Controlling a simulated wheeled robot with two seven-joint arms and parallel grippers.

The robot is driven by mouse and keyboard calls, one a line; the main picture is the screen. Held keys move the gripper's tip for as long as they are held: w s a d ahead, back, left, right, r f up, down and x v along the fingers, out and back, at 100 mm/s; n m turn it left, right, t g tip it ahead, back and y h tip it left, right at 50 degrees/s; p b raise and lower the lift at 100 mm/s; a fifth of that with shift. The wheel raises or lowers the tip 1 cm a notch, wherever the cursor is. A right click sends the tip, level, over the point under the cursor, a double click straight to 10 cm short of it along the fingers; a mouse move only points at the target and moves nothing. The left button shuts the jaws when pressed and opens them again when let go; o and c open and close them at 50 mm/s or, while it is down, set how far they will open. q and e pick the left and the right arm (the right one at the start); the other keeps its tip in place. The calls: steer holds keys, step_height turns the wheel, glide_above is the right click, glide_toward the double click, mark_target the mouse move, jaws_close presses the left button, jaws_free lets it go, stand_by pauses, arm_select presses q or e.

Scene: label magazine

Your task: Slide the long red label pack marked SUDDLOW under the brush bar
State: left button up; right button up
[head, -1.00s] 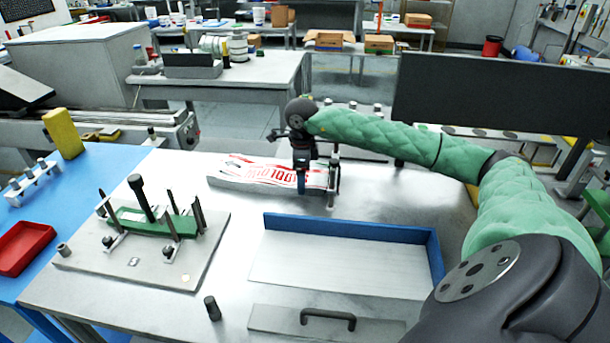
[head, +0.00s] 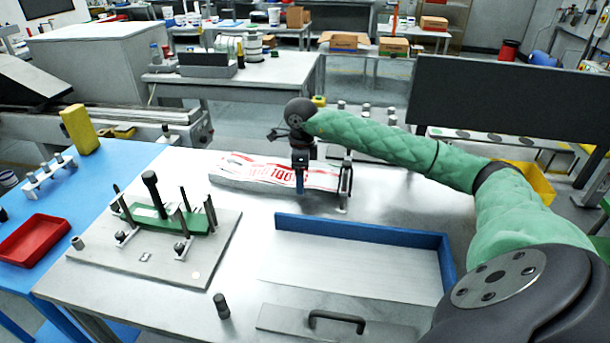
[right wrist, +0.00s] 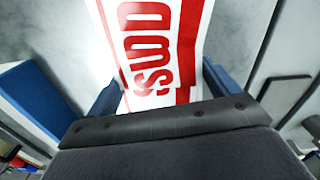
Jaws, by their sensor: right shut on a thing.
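The long label pack (head: 265,172) is white with red bands and red lettering, lying flat at the far side of the steel table. My right gripper (head: 300,182) is shut on it near its right end. In the right wrist view the pack (right wrist: 158,45) runs between the two blue fingertips (right wrist: 160,95), with large red letters partly visible. A dark upright frame on posts, apparently the brush bar (head: 346,180), stands just right of the gripper. Whether the pack's right end reaches under it is hidden. My left gripper is out of view.
A blue-edged tray (head: 365,232) and a plate with a black handle (head: 338,320) are at the front. A grey fixture plate (head: 100,247) with posts and a green strip stands at left. A dark panel (head: 500,100) rises behind the arm. Bare steel lies right of the frame.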

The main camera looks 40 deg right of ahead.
steer(key=shift+a, duration=0.1)
steer(key=o, duration=1.3)
steer(key=shift+f, duration=0.1)
steer(key=shift+o, duration=0.2)
step_height(320, 180, up, 6)
steer(key=shift+w+r+b, duration=0.1)
steer(key=shift+b, duration=0.75)
steer(key=shift+r, duration=0.8)
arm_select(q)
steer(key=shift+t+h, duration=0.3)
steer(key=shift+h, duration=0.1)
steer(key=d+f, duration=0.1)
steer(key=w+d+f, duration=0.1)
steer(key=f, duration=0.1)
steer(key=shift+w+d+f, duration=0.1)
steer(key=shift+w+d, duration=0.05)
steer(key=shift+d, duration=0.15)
